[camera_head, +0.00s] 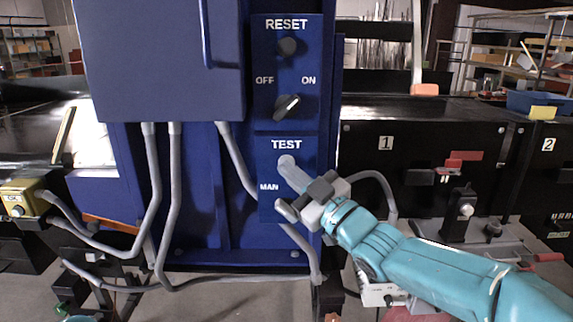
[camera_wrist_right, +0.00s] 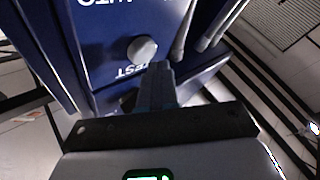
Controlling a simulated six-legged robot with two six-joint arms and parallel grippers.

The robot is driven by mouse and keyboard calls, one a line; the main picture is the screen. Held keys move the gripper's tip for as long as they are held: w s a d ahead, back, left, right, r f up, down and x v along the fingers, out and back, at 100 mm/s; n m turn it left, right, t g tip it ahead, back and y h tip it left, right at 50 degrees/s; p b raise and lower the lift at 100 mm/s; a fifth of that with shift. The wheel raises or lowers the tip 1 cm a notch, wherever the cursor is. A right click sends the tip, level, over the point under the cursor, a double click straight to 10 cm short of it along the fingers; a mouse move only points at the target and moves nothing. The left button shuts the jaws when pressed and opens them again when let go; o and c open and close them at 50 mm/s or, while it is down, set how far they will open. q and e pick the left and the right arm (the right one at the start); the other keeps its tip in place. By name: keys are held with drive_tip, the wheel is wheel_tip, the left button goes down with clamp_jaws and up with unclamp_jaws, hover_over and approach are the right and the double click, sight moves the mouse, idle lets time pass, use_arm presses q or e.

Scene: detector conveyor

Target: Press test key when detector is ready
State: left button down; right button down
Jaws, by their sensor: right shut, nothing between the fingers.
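The blue control panel (camera_head: 265,145) stands in the middle of the head view. Its TEST key (camera_head: 286,160) is a pale round knob under the word TEST, with MAN printed lower left. The key (camera_wrist_right: 142,48) also shows upside down in the right wrist view. My right gripper (camera_head: 292,172) is shut and empty, with its fingertips at the key in the head view. In the right wrist view the shut fingers (camera_wrist_right: 160,72) end just beside the key. I cannot tell whether they touch it. My left gripper is not in view. I see no ready lamp lit.
Above TEST are an OFF/ON switch (camera_head: 287,107) and a RESET button (camera_head: 287,46). A blue box (camera_head: 160,60) juts out at upper left, with grey conduits (camera_head: 175,200) below. A yellow box (camera_head: 20,197) is at far left. Black conveyor housings (camera_head: 400,150) flank the right.

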drive_tip(key=shift+w+p, duration=0.3)
drive_tip(key=shift+w, duration=0.35)
idle(0.7)
idle(0.3)
drive_tip(key=shift+s+b, duration=0.95)
drive_tip(key=s+b, duration=0.4)
drive_tip(key=s, duration=0.1)
